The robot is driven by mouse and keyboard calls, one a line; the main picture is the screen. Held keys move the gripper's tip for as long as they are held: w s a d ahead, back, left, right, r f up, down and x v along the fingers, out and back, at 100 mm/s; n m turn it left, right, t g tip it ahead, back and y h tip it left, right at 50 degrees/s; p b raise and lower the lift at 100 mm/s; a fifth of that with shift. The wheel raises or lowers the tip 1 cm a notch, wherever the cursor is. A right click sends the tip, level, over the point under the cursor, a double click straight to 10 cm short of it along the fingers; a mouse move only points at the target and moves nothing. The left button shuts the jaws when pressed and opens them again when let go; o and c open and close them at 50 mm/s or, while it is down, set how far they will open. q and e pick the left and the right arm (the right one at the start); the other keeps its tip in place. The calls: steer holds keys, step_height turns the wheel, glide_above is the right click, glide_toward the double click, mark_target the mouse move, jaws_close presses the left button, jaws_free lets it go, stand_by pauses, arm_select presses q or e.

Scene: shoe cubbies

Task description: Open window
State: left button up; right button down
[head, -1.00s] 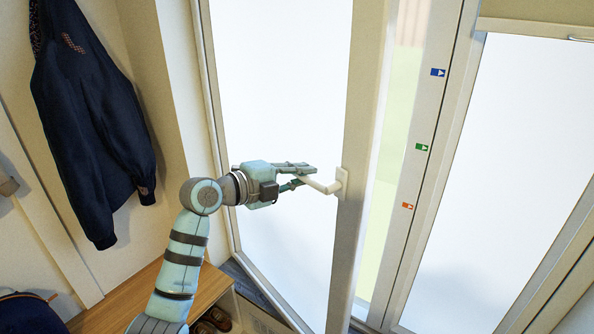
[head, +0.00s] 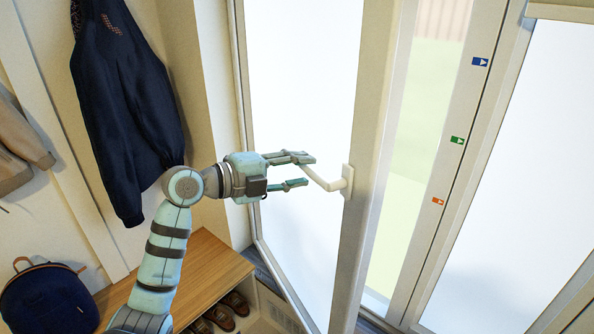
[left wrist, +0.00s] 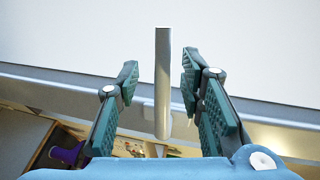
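The window (head: 300,75) is a tall white-framed sash with a bright frosted pane. It stands ajar, with a gap showing pale green outside between its right edge and the fixed frame. Its white lever handle (head: 333,184) sticks out from the sash's right stile toward the left. My left gripper (head: 306,172) is open at the handle's free end. In the left wrist view the handle (left wrist: 163,80) runs between the two spread fingers (left wrist: 160,82), with a visible space on each side. My right gripper is in neither current view.
A wooden bench (head: 190,270) with shoes (head: 222,312) below stands at lower left. A dark jacket (head: 125,110) hangs on the left wall, and a navy backpack (head: 48,298) sits at lower left. The fixed frame (head: 450,160) at right bears small coloured stickers.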

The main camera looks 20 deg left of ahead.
arm_select(q)
steer(key=v, duration=1.2)
steer(key=shift+c, duration=0.2)
